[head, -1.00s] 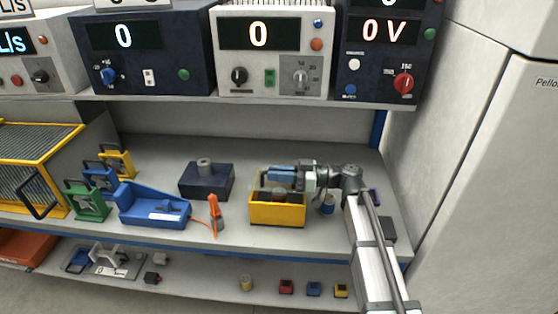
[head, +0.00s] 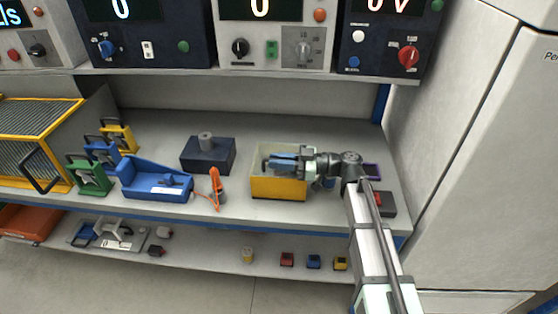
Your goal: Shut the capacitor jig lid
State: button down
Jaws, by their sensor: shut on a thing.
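A yellow box-like jig (head: 278,189) stands on the bench shelf, right of the middle in the head view. A pale panel (head: 262,153) shows at its top. I cannot tell for sure if this is the lid or how far it is shut. My gripper (head: 276,163) reaches in from the right, low over the box top, with its blue fingers close together. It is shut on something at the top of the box. The fingers and wrist hide the held part and much of the box top.
A dark blue block with a grey knob (head: 208,155), a blue cradle (head: 155,180) and an orange tool (head: 216,188) stand left of the box. A red-topped dark block (head: 381,203) is right of my arm. Instruments overhang at the back.

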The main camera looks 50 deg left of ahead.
jog(key=c, duration=1.4)
grip_release()
jog(key=shift+w+f, duration=0.15)
jog(key=shift+w, duration=0.05)
jog(key=shift+o, duration=1.2)
jog(key=shift+s, duration=0.1)
jog(key=v, duration=1.4)
jog(key=shift+s+a, duration=0.1)
jog(key=shift+a, duration=0.05)
